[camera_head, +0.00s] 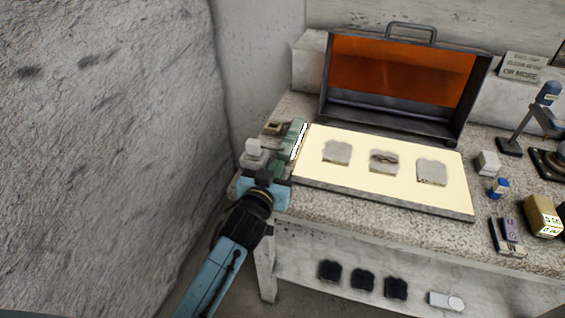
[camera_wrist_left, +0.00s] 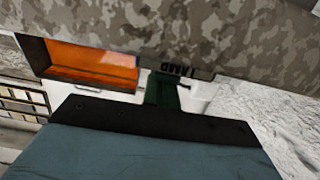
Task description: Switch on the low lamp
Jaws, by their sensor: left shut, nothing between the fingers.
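A low green fixture (camera_head: 290,150) with a bright white strip along its side stands at the left end of the bench, beside the pale panel; I take it to be the low lamp. A dark green piece (camera_wrist_left: 162,90) in the left wrist view looks like the same fixture. Partly legible lettering like "LAMP" shows near it there. A small white block (camera_head: 252,148) stands left of the fixture; whether it is a switch I cannot tell. My left gripper (camera_head: 265,178) is shut and empty, just in front of them, partly hiding the fixture's near end. My right gripper is out of view.
A bright cream panel (camera_head: 400,195) carries three grey stone pieces. Behind it stands an open dark case (camera_head: 390,117) with an orange panel. A rough wall (camera_head: 100,120) rises close on the left. Small bottles and boxes (camera_head: 542,215) crowd the bench's right side.

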